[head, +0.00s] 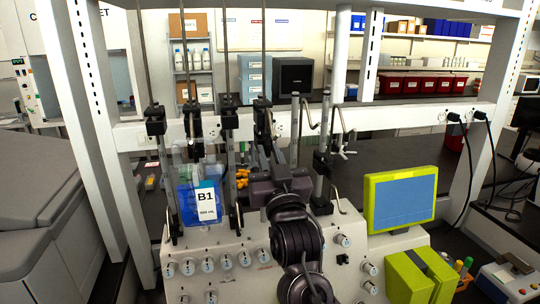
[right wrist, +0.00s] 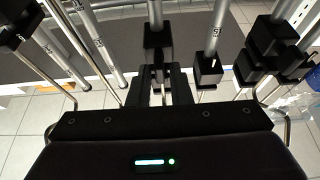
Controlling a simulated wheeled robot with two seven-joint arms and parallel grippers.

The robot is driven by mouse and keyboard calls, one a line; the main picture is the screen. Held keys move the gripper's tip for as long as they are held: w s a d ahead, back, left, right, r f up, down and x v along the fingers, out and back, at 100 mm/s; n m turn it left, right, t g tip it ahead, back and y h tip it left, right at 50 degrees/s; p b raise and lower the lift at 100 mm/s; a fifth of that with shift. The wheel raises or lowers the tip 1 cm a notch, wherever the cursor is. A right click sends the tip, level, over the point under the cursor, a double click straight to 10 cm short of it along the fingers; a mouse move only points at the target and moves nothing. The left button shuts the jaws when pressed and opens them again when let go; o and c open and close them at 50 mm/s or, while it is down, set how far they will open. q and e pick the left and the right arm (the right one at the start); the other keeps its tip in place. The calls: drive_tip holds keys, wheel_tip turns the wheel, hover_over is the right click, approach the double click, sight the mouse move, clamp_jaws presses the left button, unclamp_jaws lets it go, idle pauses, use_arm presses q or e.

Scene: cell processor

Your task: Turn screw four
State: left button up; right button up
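Several black clamps sit on the vertical rods of the cell processor. In the head view, the fourth from the left (head: 262,119) is just beyond my right gripper (head: 262,160). The right arm reaches up to it from the lower middle. In the right wrist view, a black clamp (right wrist: 158,38) on a grey rod is straight ahead of the right gripper (right wrist: 163,78). Its two dark fingers are close together, with a small light screw part between them. They appear shut on it, though the contact is partly hidden. The screw's number cannot be read. My left gripper is not in view.
Other rods and clamps (right wrist: 207,70) stand close on both sides of the fingers. Thin metal hooks (head: 343,135) are to the right. A B1 bag (head: 207,205) hangs on the left. A green-framed screen (head: 400,197) stands at right.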

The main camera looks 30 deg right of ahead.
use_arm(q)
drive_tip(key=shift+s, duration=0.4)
use_arm(e)
clamp_jaws()
drive_tip(key=shift+n, duration=0.5)
drive_tip(key=n+y, duration=0.2)
drive_tip(key=n, duration=0.1)
drive_tip(key=n+y, duration=0.1)
drive_tip(key=n, duration=0.2)
drive_tip(key=shift+d+r+n+y, duration=0.1)
drive_tip(key=shift+d+n+y, duration=0.05)
drive_tip(key=shift+n+y, duration=0.25)
drive_tip(key=n+y, duration=0.1)
drive_tip(key=n, duration=0.1)
drive_tip(key=n+y+p, duration=0.1)
drive_tip(key=n, duration=0.1)
drive_tip(key=shift+d+r+n+g, duration=0.1)
drive_tip(key=shift+n+g, duration=0.2)
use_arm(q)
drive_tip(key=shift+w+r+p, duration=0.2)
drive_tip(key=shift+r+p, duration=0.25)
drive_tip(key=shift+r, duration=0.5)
use_arm(e)
drive_tip(key=shift+n+g+y, duration=0.5)
drive_tip(key=shift+n+y, duration=0.2)
drive_tip(key=shift+n, duration=1.1)
drive_tip(key=shift+o, duration=1.8)
unclamp_jaws()
